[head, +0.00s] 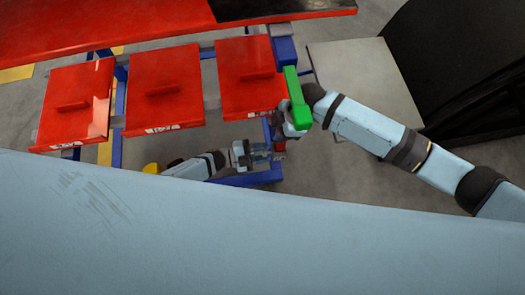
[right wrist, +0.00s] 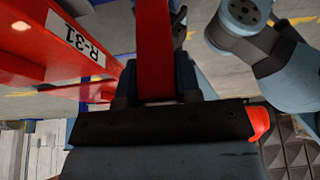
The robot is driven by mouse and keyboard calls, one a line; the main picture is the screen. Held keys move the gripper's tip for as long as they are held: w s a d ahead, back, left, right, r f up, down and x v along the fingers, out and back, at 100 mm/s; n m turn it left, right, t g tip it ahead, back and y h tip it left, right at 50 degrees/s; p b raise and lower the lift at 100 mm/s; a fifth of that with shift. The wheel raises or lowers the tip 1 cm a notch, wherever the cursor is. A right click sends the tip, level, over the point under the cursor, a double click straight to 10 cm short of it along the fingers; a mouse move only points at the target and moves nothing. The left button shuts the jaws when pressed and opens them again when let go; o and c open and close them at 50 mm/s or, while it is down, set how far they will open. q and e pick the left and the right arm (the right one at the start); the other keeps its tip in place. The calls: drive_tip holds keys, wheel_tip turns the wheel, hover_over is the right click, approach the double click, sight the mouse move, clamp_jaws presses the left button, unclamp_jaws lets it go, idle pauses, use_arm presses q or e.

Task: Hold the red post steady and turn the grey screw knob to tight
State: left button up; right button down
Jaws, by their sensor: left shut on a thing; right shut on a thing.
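The red post (right wrist: 154,45) stands between the fingers of my right gripper (right wrist: 155,98) in the right wrist view, and the gripper is shut on it. In the head view my right gripper (head: 288,131) is beside the blue frame, and only a small bit of red shows below it. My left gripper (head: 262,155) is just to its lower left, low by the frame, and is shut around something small. The grey screw knob is hidden in its jaws and cannot be made out. Part of my left arm (right wrist: 285,70) shows to the right of the post.
Several red panels (head: 165,88) with handles lie on a blue frame (head: 255,177). A red panel labelled R-31 (right wrist: 40,35) is close left of the post. A grey board (head: 365,75) and a dark object (head: 450,60) are at right. A green bar (head: 296,98) overlaps my right wrist.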

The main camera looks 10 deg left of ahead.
use_arm(q)
drive_tip(key=shift+m, duration=1.8)
drive_tip(key=o, duration=0.9)
drive_tip(key=v, duration=1.2)
